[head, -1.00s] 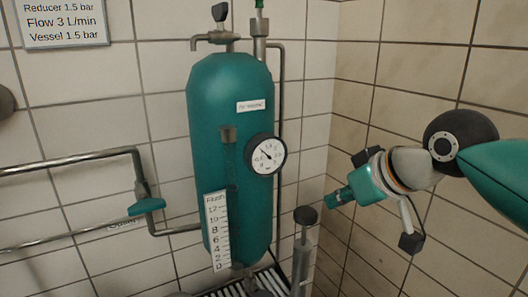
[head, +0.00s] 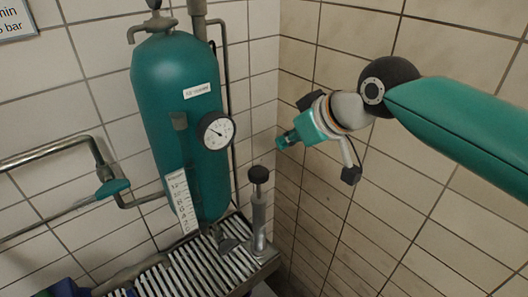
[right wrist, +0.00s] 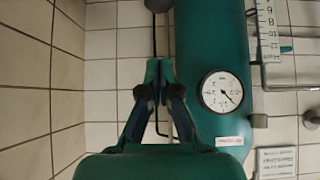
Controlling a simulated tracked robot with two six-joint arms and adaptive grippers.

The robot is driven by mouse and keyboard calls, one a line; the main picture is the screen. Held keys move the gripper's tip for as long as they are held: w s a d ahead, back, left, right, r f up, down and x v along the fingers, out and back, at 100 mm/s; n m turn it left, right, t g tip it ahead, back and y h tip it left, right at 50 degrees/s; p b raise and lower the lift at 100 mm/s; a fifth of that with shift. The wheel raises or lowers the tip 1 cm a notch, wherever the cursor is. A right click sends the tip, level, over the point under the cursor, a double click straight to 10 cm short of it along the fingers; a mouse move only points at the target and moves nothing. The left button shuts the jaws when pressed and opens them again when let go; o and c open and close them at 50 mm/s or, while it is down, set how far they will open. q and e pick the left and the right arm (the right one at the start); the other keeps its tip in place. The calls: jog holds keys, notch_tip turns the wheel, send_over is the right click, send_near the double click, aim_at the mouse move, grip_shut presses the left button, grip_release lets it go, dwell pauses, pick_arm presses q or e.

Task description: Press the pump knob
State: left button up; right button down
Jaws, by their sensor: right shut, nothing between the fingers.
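The pump knob (head: 258,174) is a dark round cap on top of a grey upright pump (head: 259,222), right of the green tank. My right gripper (head: 281,143) is above the knob and slightly right of it in the head view, apart from it. The gripper points left and is shut and empty. In the right wrist view its closed fingers (right wrist: 160,70) are in the middle. A dark round end, probably the knob, is cut off at the top edge there (right wrist: 131,4).
The green tank (head: 180,110) carries a round gauge (head: 215,131) and a scale strip (head: 182,203). A slatted grate (head: 190,270) lies below. Pipes with a green valve handle (head: 113,188) run at the left. Tiled walls close the corner behind the right gripper.

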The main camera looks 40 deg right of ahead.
jog(key=shift+w+f, duration=0.1)
dwell(0.3)
jog(key=p, duration=0.1)
send_over(257, 169)
jog(key=s, duration=0.3)
jog(key=f, duration=0.6)
jog(key=shift+w+f, duration=0.2)
jog(key=shift+f, duration=0.2)
jog(key=shift+d+f, duration=0.1)
jog(key=shift+f, duration=1.95)
